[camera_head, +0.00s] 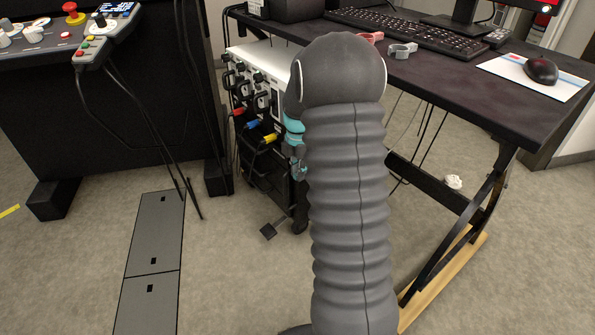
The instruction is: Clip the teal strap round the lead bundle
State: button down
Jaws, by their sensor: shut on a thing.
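The lead bundle (247,150) hangs as dark leads below red, blue and yellow plugs on the front of a rack unit. Its lower part is in shadow and hard to separate from the dark background. Teal parts (293,131) show just left of my grey ribbed arm sleeve, to the right of the yellow plug. I cannot tell whether they are the teal strap or part of my wrist. My gripper's fingers are hidden behind my arm, so what they hold does not show. Whether anything teal goes round the leads cannot be seen.
A dark desk (440,75) carries a pink clip (370,38), a grey clip (402,50), a keyboard (410,32) and a mouse (541,70). The rack unit (250,85) stands under its left edge. A control console (100,110) stands at left. Floor between is mostly open.

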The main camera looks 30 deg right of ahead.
jog(key=shift+d, duration=0.4)
dwell(0.5)
jog(key=c, duration=0.6)
grip_release()
jog(key=shift+w+d+r, duration=0.1)
jog(key=shift+o, duration=0.2)
jog(key=shift+r, duration=0.1)
